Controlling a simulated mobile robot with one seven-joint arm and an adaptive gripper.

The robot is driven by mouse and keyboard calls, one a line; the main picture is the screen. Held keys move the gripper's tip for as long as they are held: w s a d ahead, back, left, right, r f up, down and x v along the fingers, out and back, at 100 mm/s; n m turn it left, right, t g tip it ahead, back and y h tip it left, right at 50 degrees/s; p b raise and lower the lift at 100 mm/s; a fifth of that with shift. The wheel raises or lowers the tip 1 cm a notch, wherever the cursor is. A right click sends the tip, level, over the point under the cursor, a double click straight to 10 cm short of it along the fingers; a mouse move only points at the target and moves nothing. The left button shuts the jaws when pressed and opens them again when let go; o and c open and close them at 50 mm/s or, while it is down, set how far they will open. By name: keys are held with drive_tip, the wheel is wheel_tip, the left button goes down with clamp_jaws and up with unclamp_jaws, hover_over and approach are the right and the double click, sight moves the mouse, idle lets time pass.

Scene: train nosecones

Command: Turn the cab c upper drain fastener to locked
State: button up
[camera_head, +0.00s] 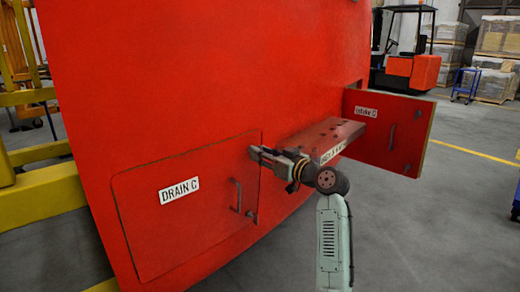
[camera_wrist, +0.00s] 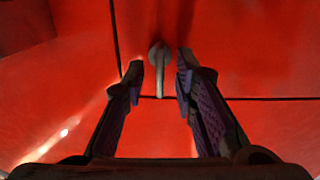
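The red hatch labelled DRAIN C (camera_head: 150,235) is shut flush in the red nosecone. My gripper (camera_head: 256,153) is at its upper right corner, pointing at the panel. In the wrist view, the upper drain fastener (camera_wrist: 158,57), a small grey lever, stands near the crossing of dark seams with its long end pointing down in the picture. My gripper's open fingers (camera_wrist: 160,72) are on either side of the fastener, with gaps visible; contact cannot be told. In the head view the fastener is hidden by my gripper.
The hatch has a dark handle (camera_head: 236,195) with another small fastener (camera_head: 251,214) at its right edge. Grey floor is free in front right.

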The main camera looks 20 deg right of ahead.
drive_tip(key=shift+w+a, duration=0.25)
drive_tip(key=shift+w, duration=0.3)
clamp_jaws()
